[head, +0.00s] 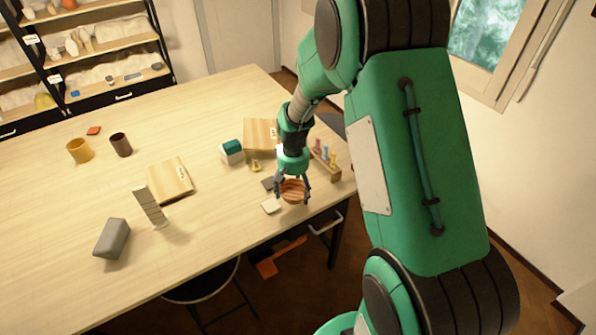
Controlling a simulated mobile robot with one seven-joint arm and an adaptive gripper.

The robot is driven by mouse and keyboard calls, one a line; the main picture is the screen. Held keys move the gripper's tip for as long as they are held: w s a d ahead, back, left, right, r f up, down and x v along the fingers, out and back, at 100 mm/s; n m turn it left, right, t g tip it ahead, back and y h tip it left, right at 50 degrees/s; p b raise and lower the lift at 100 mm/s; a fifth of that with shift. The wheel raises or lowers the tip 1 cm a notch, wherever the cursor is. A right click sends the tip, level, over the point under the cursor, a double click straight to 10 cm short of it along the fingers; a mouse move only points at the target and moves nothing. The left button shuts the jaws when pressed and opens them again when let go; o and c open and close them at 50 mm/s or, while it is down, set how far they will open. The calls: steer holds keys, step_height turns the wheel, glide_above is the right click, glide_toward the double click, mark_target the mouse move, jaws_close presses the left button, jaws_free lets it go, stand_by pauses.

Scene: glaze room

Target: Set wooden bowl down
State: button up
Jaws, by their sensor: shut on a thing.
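The wooden bowl (292,191) is small, reddish-brown and striped, close to the table's front right edge. My gripper (291,188) points down over it, with its dark fingers on either side, shut on the bowl. The wooden table (200,225) lies beneath. I cannot tell whether the bowl touches the tabletop or hangs just above it.
A pale square tile (271,206) and a dark tile (268,183) lie beside the bowl. A wooden rack with coloured pegs (327,164) stands right, a green-and-white box (232,151) behind left.

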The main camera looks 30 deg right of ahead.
steer(key=shift+m, duration=0.4)
steer(key=d, duration=0.5)
steer(key=shift+s+d, duration=0.15)
steer(key=shift+s, duration=0.1)
steer(key=w+d, duration=0.1)
steer(key=w, duration=0.3)
steer(key=w+d+f, duration=0.1)
steer(key=w+d, duration=0.1)
steer(key=w, duration=0.3)
steer(key=w+d, duration=0.2)
steer(key=w, duration=0.3)
steer(key=shift+w+f+b, duration=0.1)
steer(key=shift+f+b, duration=0.15)
steer(key=shift+b, duration=0.1)
steer(key=shift+d, duration=0.1)
steer(key=shift+w, duration=0.2)
steer(key=shift+w+d+f, duration=0.1)
steer(key=shift+w+f, duration=0.1)
steer(key=shift+f, duration=1.6)
steer(key=shift+f+b, duration=0.15)
steer(key=shift+b, duration=0.15)
